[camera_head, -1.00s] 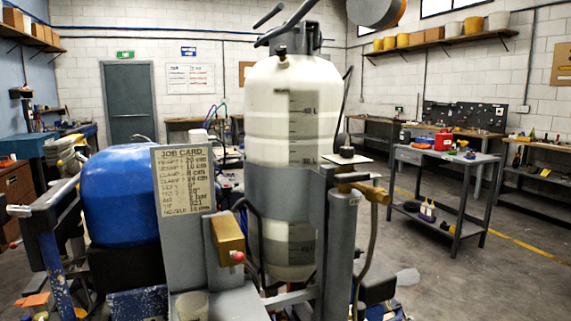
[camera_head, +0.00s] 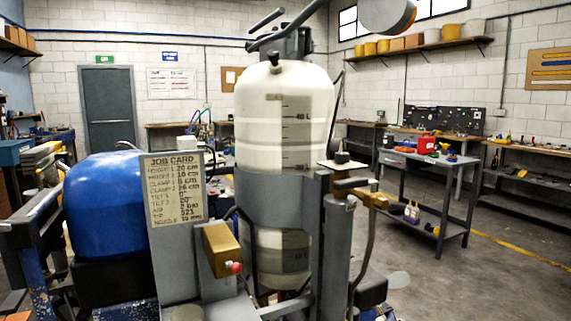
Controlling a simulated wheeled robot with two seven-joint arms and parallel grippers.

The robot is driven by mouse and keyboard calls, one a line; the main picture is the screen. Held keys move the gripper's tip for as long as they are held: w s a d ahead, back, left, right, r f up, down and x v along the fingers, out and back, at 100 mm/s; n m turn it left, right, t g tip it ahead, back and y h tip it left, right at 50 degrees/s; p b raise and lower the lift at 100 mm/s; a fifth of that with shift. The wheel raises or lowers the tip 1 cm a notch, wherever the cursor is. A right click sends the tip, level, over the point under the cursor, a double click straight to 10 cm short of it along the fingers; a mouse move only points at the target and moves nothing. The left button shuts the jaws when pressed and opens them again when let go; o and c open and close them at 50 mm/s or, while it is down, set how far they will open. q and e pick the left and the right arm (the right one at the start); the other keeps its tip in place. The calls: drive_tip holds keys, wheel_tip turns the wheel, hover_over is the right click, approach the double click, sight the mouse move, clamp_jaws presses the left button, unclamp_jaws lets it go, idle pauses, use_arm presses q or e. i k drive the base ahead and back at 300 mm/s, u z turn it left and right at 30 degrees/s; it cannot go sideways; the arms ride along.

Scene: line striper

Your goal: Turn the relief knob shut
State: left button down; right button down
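The line striper's tall white tank (camera_head: 283,115) stands upright in the middle in a grey band. A small black knob (camera_head: 342,157) sits on a light plate to the right of the tank. A brass block (camera_head: 221,250) with a small red tip (camera_head: 236,268) is at the lower front. A black cap (camera_head: 273,58) is on the tank's shoulder. I cannot tell for sure which of these is the relief knob, nor how far it is turned. Neither of my grippers is in view.
A job card (camera_head: 173,190) stands in front of a blue tank (camera_head: 103,198). A brass fitting (camera_head: 376,201) and hose stick out at right. A grey cart (camera_head: 432,165) stands farther right. The floor (camera_head: 495,275) at lower right is clear.

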sight(273, 55)
drive_tip(key=k, duration=0.5)
drive_tip(key=z, duration=1.45)
drive_tip(key=i, duration=1.15)
drive_tip(key=u, duration=2.35)
